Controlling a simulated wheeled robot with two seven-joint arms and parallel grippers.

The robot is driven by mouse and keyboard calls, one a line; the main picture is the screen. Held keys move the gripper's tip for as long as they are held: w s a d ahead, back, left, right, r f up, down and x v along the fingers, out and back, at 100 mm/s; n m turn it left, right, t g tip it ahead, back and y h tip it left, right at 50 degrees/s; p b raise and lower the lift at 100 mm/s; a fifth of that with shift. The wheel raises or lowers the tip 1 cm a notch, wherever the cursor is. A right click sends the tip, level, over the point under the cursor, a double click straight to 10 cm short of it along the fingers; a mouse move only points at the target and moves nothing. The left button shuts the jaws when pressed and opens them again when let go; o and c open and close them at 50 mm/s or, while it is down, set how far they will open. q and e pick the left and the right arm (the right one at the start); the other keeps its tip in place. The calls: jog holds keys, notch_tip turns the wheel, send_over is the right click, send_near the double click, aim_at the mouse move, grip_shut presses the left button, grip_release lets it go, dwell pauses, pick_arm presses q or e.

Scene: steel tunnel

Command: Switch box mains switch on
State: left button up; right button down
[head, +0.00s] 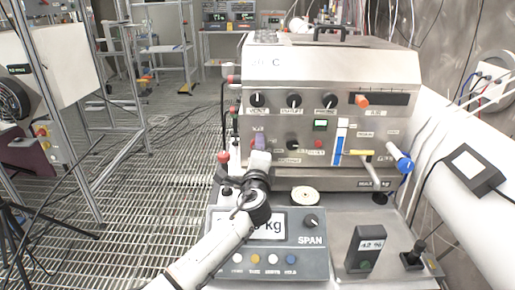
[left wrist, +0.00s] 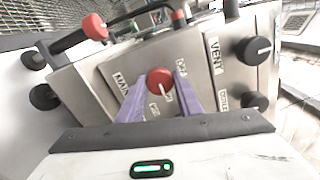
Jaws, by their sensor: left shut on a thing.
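The switch box is a steel panel (head: 372,128) with labelled knobs, in the middle of the head view. Its mains switch is a red round knob (left wrist: 159,80) with labels around it, one reading MAIN, in the left wrist view. My left gripper (left wrist: 160,88) has purple fingers, one on each side of the red knob, shut on it. In the head view my left gripper (head: 262,142) is at the panel's lower left and mostly hides the knob. My right gripper is in neither view.
A scale (head: 268,246) with a display and a SPAN knob stands in front of the panel, under my left arm. A small box (head: 365,249) and a joystick (head: 413,257) stand to its right.

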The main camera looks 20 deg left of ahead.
pick_arm(q)
jog(key=o, duration=1)
jog(key=shift+o, duration=0.2)
jog(key=v, duration=1)
jog(key=shift+b, duration=0.3)
jog(key=shift+s, duration=0.2)
